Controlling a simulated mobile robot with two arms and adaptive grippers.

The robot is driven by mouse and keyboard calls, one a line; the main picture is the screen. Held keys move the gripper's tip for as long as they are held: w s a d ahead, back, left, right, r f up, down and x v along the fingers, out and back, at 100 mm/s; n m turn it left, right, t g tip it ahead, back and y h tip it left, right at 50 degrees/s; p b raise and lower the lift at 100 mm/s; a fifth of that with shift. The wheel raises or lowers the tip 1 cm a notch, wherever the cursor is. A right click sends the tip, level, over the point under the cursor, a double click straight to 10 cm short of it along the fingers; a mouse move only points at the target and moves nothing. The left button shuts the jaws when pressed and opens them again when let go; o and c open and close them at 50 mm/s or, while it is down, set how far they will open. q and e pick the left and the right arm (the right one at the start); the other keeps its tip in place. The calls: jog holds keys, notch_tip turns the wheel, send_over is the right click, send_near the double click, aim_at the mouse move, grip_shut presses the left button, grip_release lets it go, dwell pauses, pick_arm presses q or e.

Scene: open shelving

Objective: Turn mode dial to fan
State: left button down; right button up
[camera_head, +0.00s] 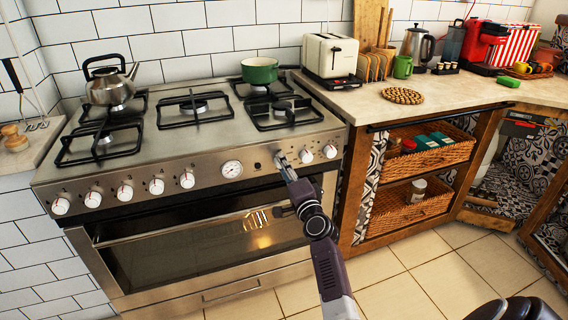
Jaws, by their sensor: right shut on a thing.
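The oven's control panel (215,177) runs along the front of the steel stove. It carries several white knobs, a round gauge (231,169), and two white knobs, one (306,156) and another (329,151), at the right end. My right gripper (281,159) is at the panel between the gauge and these two knobs. It is shut on a dial there, which I take to be the mode dial. The gripper hides nearly all of that dial, so I cannot read its setting. My left gripper is not in view.
The oven door handle (170,232) runs below the panel, under my right arm. A kettle (110,86) and a green pot (259,71) stand on the stove top. Wicker baskets (428,160) sit in the open shelving at right. The tiled floor (430,270) is clear.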

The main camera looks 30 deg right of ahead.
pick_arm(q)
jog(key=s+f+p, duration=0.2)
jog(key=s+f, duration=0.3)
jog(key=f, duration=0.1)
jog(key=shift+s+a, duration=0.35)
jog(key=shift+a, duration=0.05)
pick_arm(e)
jog(key=shift+m+g+h, duration=0.3)
jog(key=shift+m+h, duration=0.2)
jog(key=shift+m, duration=2.8)
jog(key=o, duration=1.2)
jog(key=shift+c, duration=0.2)
jog(key=shift+s, duration=0.1)
jog(key=v, duration=1.1)
jog(key=shift+s, duration=0.45)
jog(key=shift+f, duration=0.15)
